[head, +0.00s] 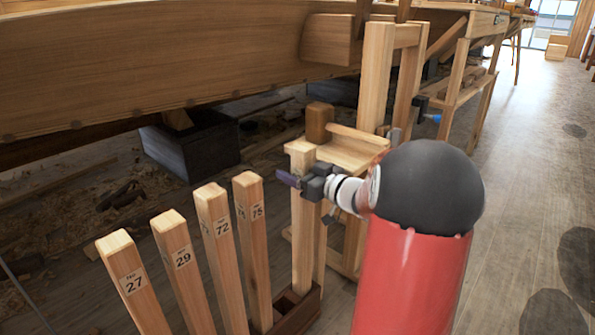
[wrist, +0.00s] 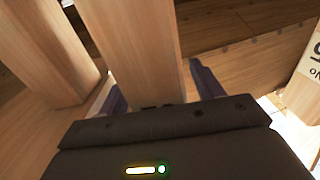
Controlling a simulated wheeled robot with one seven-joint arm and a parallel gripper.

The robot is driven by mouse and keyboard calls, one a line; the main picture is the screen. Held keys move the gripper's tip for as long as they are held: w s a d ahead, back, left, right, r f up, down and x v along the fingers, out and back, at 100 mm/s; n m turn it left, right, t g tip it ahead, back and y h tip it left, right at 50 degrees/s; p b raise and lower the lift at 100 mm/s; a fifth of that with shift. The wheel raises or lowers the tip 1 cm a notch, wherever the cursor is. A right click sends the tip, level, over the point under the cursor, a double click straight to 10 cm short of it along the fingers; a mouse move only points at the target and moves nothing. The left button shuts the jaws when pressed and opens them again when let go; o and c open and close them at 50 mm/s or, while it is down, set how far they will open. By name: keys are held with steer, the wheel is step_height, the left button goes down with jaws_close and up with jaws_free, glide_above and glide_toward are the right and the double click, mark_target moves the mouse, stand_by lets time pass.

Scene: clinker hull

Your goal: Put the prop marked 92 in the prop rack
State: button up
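A pale wooden prop (head: 304,235) stands upright between the fingers of my gripper (head: 290,180), close below its top. No number shows on it, so I cannot read whether it is 92. The dark wooden prop rack (head: 287,322) is at the bottom centre, with open square slots. The prop's foot is at the rack's far end; I cannot tell how deep it sits.
Props marked 27 (head: 133,285), 29 (head: 184,262), 72 (head: 224,250) and 75 (head: 256,240) lean in a row left of the held one. A wooden stand (head: 350,150) with a brown block (head: 319,122) is close behind my gripper. The hull (head: 150,65) overhangs the back. Open floor lies right.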

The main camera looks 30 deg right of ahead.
steer(key=shift+s, duration=0.1)
steer(key=p+v, duration=0.1)
steer(key=v, duration=0.6)
steer(key=shift+s+d, duration=0.15)
steer(key=shift+s, duration=0.15)
